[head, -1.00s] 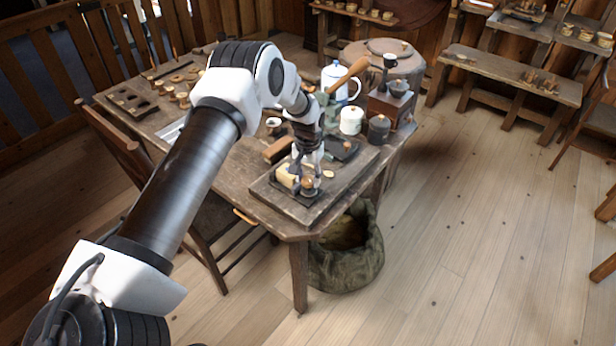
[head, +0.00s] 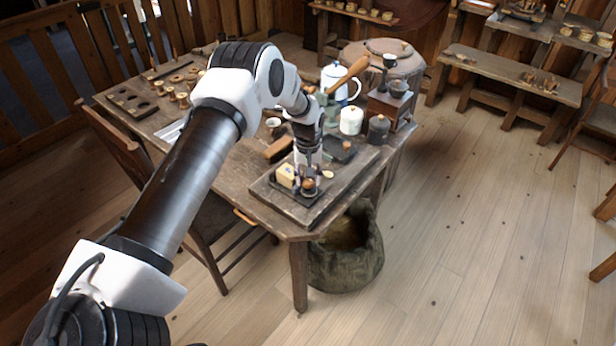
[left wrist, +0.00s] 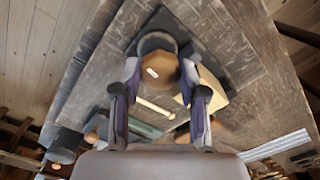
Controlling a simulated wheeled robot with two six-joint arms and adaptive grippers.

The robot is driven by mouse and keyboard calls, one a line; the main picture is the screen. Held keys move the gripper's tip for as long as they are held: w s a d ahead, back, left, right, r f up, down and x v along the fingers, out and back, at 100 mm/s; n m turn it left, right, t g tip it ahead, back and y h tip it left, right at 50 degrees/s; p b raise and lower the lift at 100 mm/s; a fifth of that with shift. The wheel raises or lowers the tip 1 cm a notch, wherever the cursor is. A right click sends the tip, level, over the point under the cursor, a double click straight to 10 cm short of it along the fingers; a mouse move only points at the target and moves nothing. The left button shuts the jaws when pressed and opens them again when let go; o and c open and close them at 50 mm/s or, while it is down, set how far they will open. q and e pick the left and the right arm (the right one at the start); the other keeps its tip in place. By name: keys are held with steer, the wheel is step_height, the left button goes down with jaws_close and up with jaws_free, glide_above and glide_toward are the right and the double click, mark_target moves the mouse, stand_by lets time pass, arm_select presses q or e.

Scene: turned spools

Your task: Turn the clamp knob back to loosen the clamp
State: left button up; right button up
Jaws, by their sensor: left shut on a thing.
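The clamp's knob is a faceted orange-brown wooden knob (head: 309,187) near the front corner of the work board. It also shows from above in the left wrist view (left wrist: 160,70), with a small pale mark on top. My left gripper (head: 308,178) points down over the board. In the left wrist view its fingertips (left wrist: 160,75) are on opposite sides of the knob, shut on it. A dark round clamp part (left wrist: 157,43) shows just beyond the knob. A pale block (head: 287,175) sits beside the knob. My right gripper is not in view.
The work board (head: 325,205) lies on the wooden table (head: 262,215). A white mug (head: 351,121), a dark canister (head: 378,128) and a coffee grinder (head: 390,104) stand behind. A sack (head: 345,265) stands on the floor below. A chair is at the left.

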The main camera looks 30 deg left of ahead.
arm_select(q)
steer(key=shift+s+f, duration=0.2)
steer(key=shift+f, duration=0.05)
steer(key=o, duration=1.1)
steer(key=shift+w, duration=0.2)
steer(key=shift+r, duration=0.1)
